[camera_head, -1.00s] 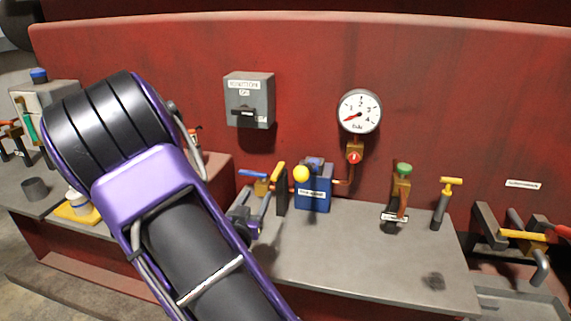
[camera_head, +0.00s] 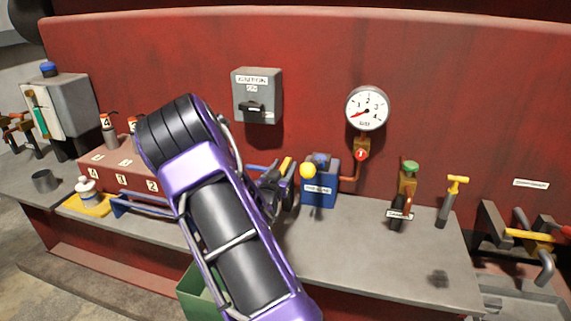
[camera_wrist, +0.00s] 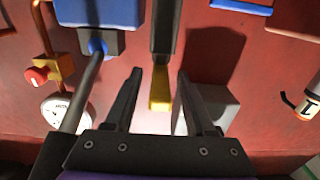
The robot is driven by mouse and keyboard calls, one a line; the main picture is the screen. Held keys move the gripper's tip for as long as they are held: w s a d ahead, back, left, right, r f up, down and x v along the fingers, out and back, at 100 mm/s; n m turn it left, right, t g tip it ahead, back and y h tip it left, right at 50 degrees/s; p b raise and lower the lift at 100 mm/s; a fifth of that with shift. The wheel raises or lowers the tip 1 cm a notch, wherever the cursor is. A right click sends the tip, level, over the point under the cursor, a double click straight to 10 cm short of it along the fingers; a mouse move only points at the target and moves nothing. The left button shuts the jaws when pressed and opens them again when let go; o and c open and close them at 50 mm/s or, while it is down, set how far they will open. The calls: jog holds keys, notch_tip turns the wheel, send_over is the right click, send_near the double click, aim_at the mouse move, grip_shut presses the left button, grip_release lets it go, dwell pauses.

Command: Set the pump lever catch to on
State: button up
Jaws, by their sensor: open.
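The pump is a blue labelled block (camera_head: 319,190) on the bench, with a yellow ball knob (camera_head: 307,171) at its upper left. A dark upright bar with a yellow tip (camera_head: 287,164), apparently the catch, stands just left of it. In the wrist view the yellow tip (camera_wrist: 160,100) lies between the fingers, with a gap on each side. My gripper (camera_wrist: 160,72) is open around the bar and holds nothing. A grey rod (camera_wrist: 82,90) runs from the block past the left finger. In the head view my gripper partly hides the bar's lower part.
A grey switch box (camera_head: 257,96) and a pressure gauge (camera_head: 367,108) are on the red wall behind. A red valve knob (camera_wrist: 36,76) is left of the fingers. A green-topped valve (camera_head: 409,168) and yellow T-handle (camera_head: 458,180) stand right. The bench front is clear there.

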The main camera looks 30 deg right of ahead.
jog(key=shift+x, duration=0.9)
jog(key=shift+c, duration=0.3)
grip_shut()
dwell(0.6)
